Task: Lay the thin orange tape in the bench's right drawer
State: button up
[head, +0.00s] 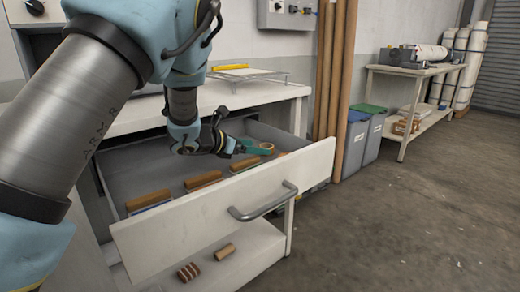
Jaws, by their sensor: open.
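The bench's drawer (200,222) is pulled out, with a white front, a grey handle and a grey inside. My gripper (238,147) is over the back right of the drawer, low at its rim, with its jaws open. A small ring-shaped roll, green with an orange-tan inside (259,148), is right at the fingertips. I cannot tell whether it touches them or rests on anything. I cannot clearly make out a thin orange tape apart from this roll. My wrist hides part of the drawer's back.
Several orange-brown bars, one at the left (149,200), lie along the drawer's front. A wire rack (262,77) and a yellow object (230,67) are on the bench top (140,115). Short rolls (225,252) lie on the shelf below. Tall brown tubes (343,90) and bins (356,140) stand to the right.

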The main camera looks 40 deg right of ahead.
jog(key=v, duration=0.9)
jog(key=shift+d, duration=0.1)
